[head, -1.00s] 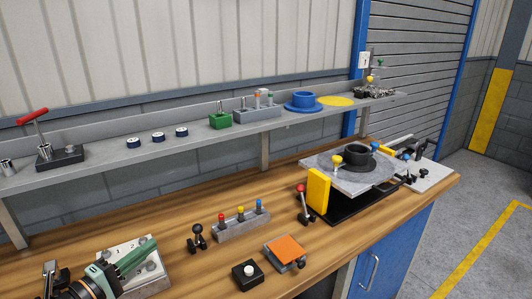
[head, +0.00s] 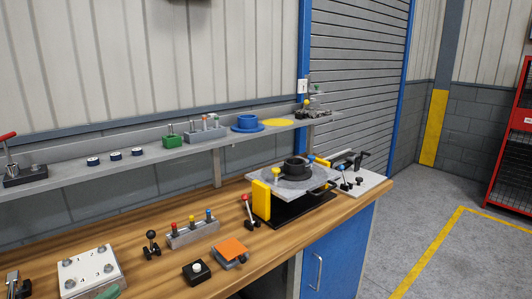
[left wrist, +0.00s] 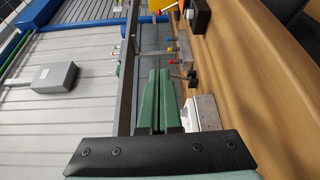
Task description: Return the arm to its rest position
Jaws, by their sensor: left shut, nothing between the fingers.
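My left gripper (head: 110,291) shows only as a small bit of green finger at the bottom left of the head view, by the front edge of a grey plate with studs (head: 90,270). In the left wrist view its two green fingers (left wrist: 159,74) lie together, shut, with nothing held. They point toward the wall and shelf side, and the plate (left wrist: 202,113) is just right of them. The rest of the left arm is out of the head view. My right gripper is in no view.
The wooden bench (head: 145,252) holds a rack of coloured pins (head: 192,234), a black button box (head: 197,272), an orange-topped block (head: 232,247) and a round-plate fixture (head: 290,180). A shelf (head: 60,187) runs behind. Floor at right is open, with a red rack (head: 512,150) beyond.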

